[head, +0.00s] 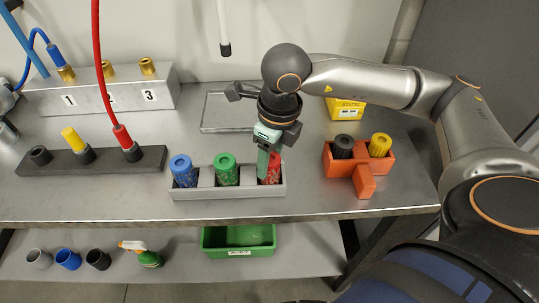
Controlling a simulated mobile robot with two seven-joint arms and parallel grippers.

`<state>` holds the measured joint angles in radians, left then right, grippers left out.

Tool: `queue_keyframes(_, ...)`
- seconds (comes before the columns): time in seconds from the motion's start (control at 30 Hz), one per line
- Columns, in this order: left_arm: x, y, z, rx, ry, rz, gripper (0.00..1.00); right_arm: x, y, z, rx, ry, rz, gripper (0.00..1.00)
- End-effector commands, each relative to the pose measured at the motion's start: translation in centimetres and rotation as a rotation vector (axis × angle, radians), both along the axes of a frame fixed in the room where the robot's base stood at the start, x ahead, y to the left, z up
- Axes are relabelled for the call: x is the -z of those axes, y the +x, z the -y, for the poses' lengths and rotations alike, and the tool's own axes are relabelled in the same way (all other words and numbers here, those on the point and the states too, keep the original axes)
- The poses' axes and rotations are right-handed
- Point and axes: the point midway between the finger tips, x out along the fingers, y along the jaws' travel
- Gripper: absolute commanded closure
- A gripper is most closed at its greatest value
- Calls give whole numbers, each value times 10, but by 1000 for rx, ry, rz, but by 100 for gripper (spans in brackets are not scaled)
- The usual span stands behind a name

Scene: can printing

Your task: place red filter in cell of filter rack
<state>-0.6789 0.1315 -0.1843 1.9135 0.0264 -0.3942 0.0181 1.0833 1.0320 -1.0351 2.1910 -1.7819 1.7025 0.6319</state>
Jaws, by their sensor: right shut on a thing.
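The red filter (275,173) is at the right-end cell of the light grey filter rack (230,194), partly hidden by my gripper. My right gripper (266,172) points down over that end and is shut on the red filter. I cannot tell whether the filter rests on the cell floor or is a little above it. A blue filter (183,171) stands in the left part of the rack and a green filter (227,170) in the middle. My left gripper is not in view.
An orange holder (365,184) with black (343,147) and yellow (380,145) cylinders stands to the right. A clear tray (218,112) lies behind the rack. A dark holder (65,174) with hose fittings is at the left. A green bin (238,250) is on the lower shelf.

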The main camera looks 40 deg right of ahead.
Motion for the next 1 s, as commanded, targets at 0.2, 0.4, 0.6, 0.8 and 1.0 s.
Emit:
queue_keyframes(0.2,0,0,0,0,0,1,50,1,1,0,1,1,3,100)
queue_keyframes(0.4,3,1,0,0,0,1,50,4,1,0,0,1,2,43)
queue_keyframes(0.6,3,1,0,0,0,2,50,3,1,0,1,1,1,21)
queue_keyframes(0.8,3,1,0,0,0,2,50,3,1,0,0,1,2,17)
queue_keyframes(1.0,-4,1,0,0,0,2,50,-3,1,0,1,1,2,17)
